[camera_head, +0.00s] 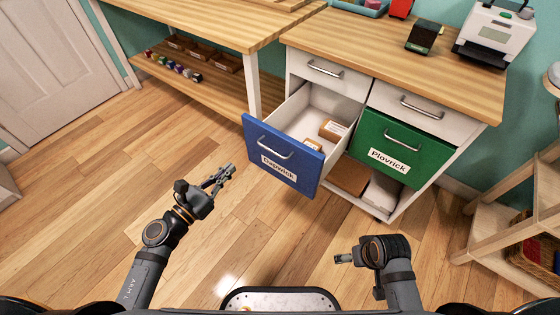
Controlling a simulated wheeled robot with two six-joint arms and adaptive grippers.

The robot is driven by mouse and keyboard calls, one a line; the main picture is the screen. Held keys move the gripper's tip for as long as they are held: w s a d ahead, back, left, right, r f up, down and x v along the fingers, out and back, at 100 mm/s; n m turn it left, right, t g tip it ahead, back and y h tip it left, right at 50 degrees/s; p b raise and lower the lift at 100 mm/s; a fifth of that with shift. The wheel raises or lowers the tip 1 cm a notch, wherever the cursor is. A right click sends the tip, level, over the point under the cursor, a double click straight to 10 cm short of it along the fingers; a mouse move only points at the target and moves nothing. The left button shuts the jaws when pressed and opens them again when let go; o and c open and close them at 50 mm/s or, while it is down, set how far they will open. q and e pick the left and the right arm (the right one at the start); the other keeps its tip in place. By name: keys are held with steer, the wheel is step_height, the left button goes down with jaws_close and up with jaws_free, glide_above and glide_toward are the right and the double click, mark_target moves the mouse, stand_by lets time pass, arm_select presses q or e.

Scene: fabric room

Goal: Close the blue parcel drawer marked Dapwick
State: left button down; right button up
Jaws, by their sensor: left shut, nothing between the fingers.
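The blue drawer (268,143) with a label reading Dapwick stands pulled out of the white cabinet, with a silver bar handle on its front. Small brown boxes (333,130) lie inside it. My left gripper (227,171) is shut and empty, to the left of the blue front and apart from it. My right gripper (340,259) is low in the picture, in front of the cabinet and away from the drawer; its fingers are too small to tell whether they are open.
The green drawer (376,142) marked Plovrick is closed beside the blue one. White drawers (323,72) above are closed. A wooden bench (220,20) stands at left, and a shelf unit (490,225) at right. The floor before the blue front is clear.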

arm_select(q)
steer(key=m, duration=0.1)
steer(key=p, duration=0.1)
glide_toward(267, 133)
steer(key=x, duration=0.5)
steer(key=shift+w+d, duration=0.2)
steer(key=shift+w, duration=0.05)
steer(key=shift+w+d, duration=0.2)
steer(key=shift+w, duration=0.1)
steer(key=shift+w+d, duration=0.15)
steer(key=shift+w, duration=0.05)
